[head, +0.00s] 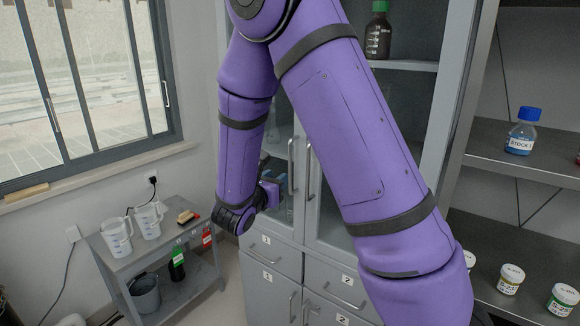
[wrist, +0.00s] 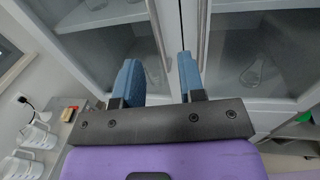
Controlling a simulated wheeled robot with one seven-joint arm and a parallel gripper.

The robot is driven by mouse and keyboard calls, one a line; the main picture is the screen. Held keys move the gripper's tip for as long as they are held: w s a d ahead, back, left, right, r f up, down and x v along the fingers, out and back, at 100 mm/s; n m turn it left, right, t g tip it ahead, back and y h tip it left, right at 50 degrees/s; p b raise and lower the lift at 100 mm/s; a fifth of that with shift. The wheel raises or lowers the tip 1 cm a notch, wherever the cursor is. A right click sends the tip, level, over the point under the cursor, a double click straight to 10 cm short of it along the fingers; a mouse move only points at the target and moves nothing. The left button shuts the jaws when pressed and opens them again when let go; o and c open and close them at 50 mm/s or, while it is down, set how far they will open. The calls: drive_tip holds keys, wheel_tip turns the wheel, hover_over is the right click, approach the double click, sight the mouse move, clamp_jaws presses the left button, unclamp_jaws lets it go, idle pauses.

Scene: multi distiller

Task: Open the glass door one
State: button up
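The cabinet's left glass door, above the drawer labelled 1, is glass door one (head: 279,130); it appears shut. Its long vertical handle (head: 291,166) stands beside the right door's handle (head: 308,172). My gripper (wrist: 160,78) is open in the wrist view, with two blue fingers apart and nothing held. The left handle (wrist: 158,35) shows between the fingers, beyond their tips; I cannot tell whether they touch it. The right handle (wrist: 203,32) passes just right of the right finger.
Drawers (head: 272,245) lie below the doors. A small grey cart (head: 165,262) with measuring jugs stands left. An open shelf (head: 520,150) with bottles and jars stands right. Glass flasks (wrist: 258,72) are behind the glass. Floor shows between cart and cabinet.

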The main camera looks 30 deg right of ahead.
drive_tip(key=x, duration=1)
drive_tip(key=shift+w+d+f, duration=0.15)
drive_tip(key=shift+w+d, duration=0.05)
drive_tip(key=shift+w, duration=0.3)
clamp_jaws()
